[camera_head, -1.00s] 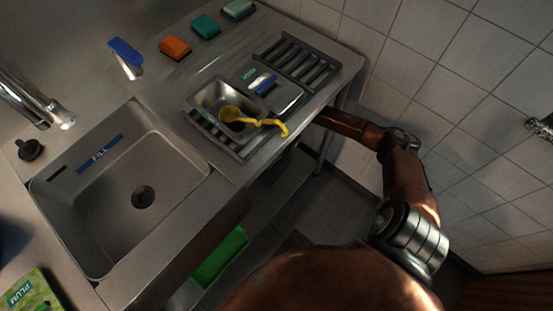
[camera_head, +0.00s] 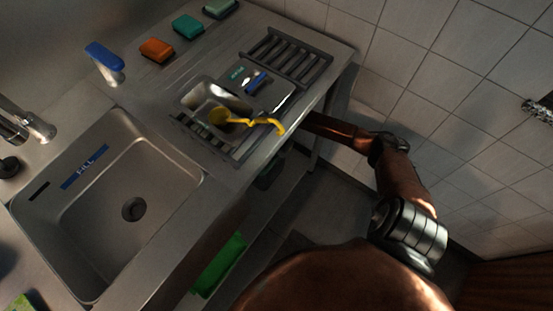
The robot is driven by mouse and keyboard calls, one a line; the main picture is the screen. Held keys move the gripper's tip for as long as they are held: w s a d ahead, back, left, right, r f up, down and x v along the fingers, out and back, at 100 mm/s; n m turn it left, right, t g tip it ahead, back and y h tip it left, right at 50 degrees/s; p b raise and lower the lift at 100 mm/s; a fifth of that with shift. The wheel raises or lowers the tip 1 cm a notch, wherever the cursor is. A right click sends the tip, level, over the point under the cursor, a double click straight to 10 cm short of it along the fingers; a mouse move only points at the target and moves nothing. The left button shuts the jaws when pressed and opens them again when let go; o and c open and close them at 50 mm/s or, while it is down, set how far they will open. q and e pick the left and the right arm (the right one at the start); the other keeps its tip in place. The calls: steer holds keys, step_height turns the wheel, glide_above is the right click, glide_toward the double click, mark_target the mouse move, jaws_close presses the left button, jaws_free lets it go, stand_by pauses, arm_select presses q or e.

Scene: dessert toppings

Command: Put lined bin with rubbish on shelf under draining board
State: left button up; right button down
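The draining board (camera_head: 215,60) is the ribbed steel top right of the sink. My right arm reaches in from the bottom right and bends left, its forearm passing beneath the board's right edge. The board hides the end of that arm, so I cannot see its fingers clearly. A dark shape (camera_head: 268,174) shows below the board's front edge; I cannot tell whether it is the bin or part of my gripper. The lined bin and its rubbish cannot be made out. A strip of low shelf (camera_head: 230,232) shows under the counter. My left gripper is out of view.
A green tray (camera_head: 218,266) is low under the counter. On the board are a rack (camera_head: 290,58), a steel container (camera_head: 190,96) with a yellow ladle (camera_head: 262,122), and several sponges behind. The sink (camera_head: 110,260) is left; a tiled wall (camera_head: 470,130) is right.

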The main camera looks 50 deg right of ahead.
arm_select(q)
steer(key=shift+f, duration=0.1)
arm_select(e)
steer(key=shift+w, duration=0.1)
steer(key=c, duration=2.2)
jaws_free()
steer(key=shift+o, duration=0.2)
steer(key=shift+r, duration=0.25)
step_height(320, 180, up, 3)
steer(key=shift+d+f+p, duration=0.1)
steer(key=shift+p, duration=0.7)
arm_select(q)
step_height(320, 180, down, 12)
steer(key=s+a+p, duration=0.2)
steer(key=p, duration=0.1)
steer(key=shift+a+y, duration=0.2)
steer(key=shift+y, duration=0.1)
arm_select(e)
step_height(320, 180, up, 9)
steer(key=s, duration=0.1)
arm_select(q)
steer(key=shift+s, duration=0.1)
arm_select(e)
steer(key=shift+f, duration=0.15)
